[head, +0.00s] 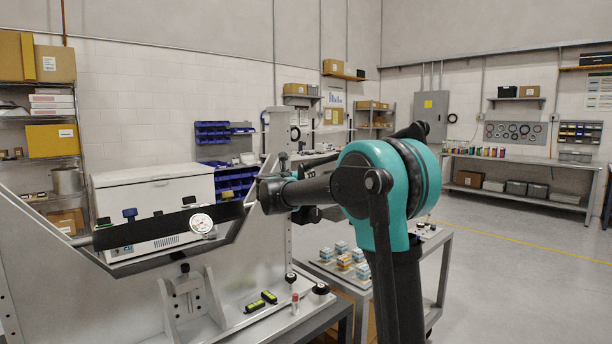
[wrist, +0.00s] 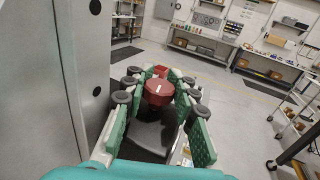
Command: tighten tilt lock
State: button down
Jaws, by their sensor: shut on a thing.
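In the wrist view, a dark red round knob (wrist: 159,92) sits between the green-padded fingers of my gripper (wrist: 158,100). It looks like the tilt lock. The fingers are closed on its sides, and a smaller red part (wrist: 160,71) shows just behind it. In the head view, my teal and black arm reaches toward the upright of the grey mirror fixture (head: 262,250); the knob and fingertips are hidden there. A dark bar (head: 160,229) with a round dial gauge (head: 201,223) spans the fixture's cradle. I cannot tell how tight the knob is.
Two green levels (head: 254,305), black knobs (head: 320,288) and a small red-capped bottle (head: 295,303) lie on the fixture's bench. A cart with small boxes (head: 342,248) stands behind my arm. A grey upright panel (wrist: 75,70) is close on the left in the wrist view. The floor at right is open.

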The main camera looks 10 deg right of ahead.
dwell(0.3)
jog(key=c, duration=1.2)
grip_release()
jog(key=shift+y, duration=0.3)
